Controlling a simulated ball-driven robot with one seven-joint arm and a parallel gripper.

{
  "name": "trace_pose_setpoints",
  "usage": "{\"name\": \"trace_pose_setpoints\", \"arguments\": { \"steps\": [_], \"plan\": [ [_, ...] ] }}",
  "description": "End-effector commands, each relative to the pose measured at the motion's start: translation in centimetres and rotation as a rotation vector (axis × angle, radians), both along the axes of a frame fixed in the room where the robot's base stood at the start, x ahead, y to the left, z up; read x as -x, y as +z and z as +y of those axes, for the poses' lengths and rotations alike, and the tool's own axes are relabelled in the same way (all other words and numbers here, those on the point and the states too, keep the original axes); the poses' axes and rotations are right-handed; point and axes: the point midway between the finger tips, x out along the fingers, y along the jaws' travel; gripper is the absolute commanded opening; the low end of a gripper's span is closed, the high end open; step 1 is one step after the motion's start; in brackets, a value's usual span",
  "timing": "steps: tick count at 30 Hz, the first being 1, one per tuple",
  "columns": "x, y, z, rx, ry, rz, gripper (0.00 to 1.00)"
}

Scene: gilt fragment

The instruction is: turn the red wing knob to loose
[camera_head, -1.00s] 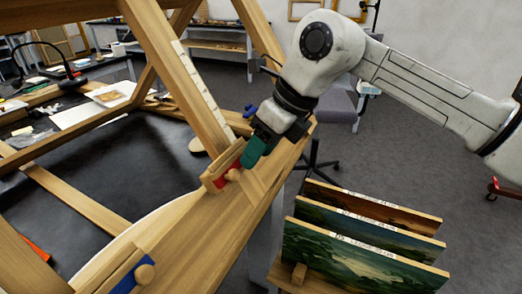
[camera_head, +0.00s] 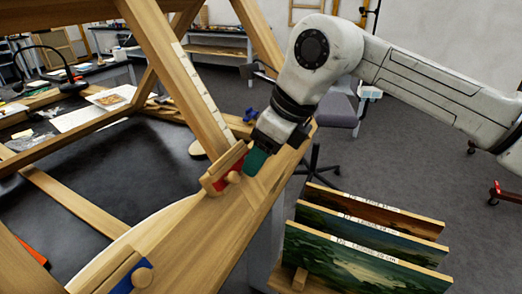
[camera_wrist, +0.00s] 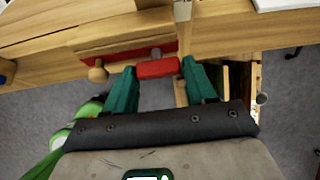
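The red wing knob (camera_wrist: 157,68) shows in the wrist view as a short red bar on a grey stem, in front of the wooden beam. My gripper (camera_wrist: 159,66) has its two teal fingers apart, one at each end of the bar. Small gaps seem to remain, so I see no firm grip. In the head view my gripper (camera_head: 256,161) is at the beam beside a red strip (camera_head: 226,171) and a round wooden peg (camera_head: 233,177); the wing knob itself is hidden there. The peg (camera_wrist: 97,74) is left of the fingers in the wrist view.
A blue knob (camera_head: 250,114) stands beyond my gripper. A blue strip (camera_head: 124,284) with another wooden peg (camera_head: 143,277) is at the near end of the frame. Several painted panels (camera_head: 365,258) stand in a rack below right. A slanted wooden beam (camera_head: 178,75) rises left of my gripper.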

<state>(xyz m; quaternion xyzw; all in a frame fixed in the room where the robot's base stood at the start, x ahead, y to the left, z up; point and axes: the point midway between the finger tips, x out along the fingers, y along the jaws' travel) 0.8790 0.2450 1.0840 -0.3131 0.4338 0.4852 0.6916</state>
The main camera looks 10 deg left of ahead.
Motion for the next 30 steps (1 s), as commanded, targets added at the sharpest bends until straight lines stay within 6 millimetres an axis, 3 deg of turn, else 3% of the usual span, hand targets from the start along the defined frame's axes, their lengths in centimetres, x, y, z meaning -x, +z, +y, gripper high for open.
{"name": "trace_pose_setpoints", "arguments": {
  "steps": [6, 16, 30],
  "plan": [
    [0.0, 0.2, 0.1, -0.004, 0.0, -0.003, 0.74],
    [0.0, 1.0, -0.2, -0.008, -0.002, -0.004, 0.74],
    [1.3, 8.3, -3.6, -0.006, -0.002, -0.004, 0.74]
  ]
}}
